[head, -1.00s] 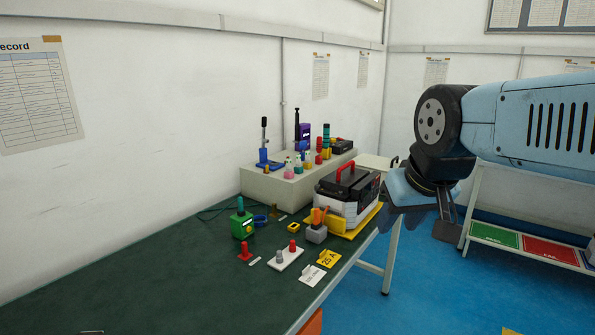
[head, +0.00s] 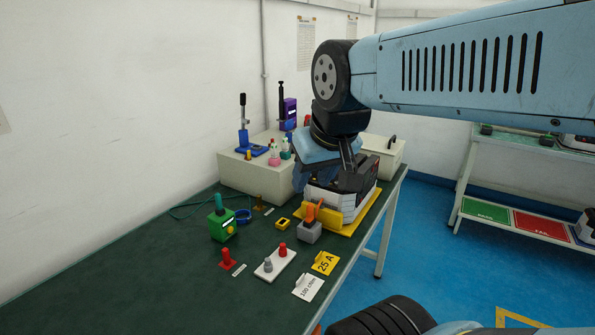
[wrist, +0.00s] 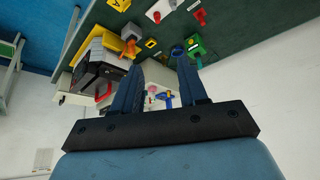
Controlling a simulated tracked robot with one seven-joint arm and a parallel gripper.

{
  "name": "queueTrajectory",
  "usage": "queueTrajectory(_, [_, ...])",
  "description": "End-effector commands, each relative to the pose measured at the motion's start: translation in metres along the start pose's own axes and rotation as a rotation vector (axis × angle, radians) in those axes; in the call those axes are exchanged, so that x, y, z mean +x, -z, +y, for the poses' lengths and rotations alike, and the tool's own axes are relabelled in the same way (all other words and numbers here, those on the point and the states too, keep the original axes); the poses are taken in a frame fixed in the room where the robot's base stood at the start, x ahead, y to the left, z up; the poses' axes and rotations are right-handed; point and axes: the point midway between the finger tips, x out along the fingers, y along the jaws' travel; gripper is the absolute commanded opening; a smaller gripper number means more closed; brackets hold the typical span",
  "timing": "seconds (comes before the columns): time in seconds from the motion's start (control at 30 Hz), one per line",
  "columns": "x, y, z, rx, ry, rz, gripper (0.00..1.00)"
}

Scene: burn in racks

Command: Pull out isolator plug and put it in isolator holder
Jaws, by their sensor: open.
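The orange-handled plug (head: 310,213), which looks like the isolator plug, stands upright in a grey block (head: 310,233) on the green bench. A small yellow square piece with a dark centre (head: 283,223) lies left of it and may be the isolator holder; I cannot be sure. In the wrist view the orange plug (wrist: 130,47) and grey block (wrist: 131,32) show beyond the left finger, and the yellow piece (wrist: 151,43) lies between the finger lines. My gripper (wrist: 160,66) is open and empty. In the head view it hangs in front of the black-and-white box, apart from the plug.
The black-and-white box (head: 325,201) sits on a yellow base right behind the plug. A green block (head: 222,229), red peg (head: 227,260), white plate with two pegs (head: 275,265) and 25 A card (head: 325,263) lie nearby. A raised beige box (head: 255,178) stands behind. The bench's left front is clear.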

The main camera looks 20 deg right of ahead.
Motion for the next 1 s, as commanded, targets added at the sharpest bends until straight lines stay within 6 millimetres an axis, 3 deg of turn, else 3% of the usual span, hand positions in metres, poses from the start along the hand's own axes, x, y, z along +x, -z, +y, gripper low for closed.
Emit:
queueTrajectory(0.13, [0.001,0.002,0.0,0.002,-0.002,-0.004,0.54])
queueTrajectory(0.23, [0.004,0.009,0.002,0.01,-0.01,-0.02,0.55])
queueTrajectory(0.47, [0.028,0.046,0.004,0.055,-0.05,-0.104,0.55])
queueTrajectory(0.77, [0.08,0.096,0.03,0.122,-0.086,-0.232,0.55])
queueTrajectory(1.0, [0.133,0.127,0.059,0.181,-0.096,-0.332,0.55])
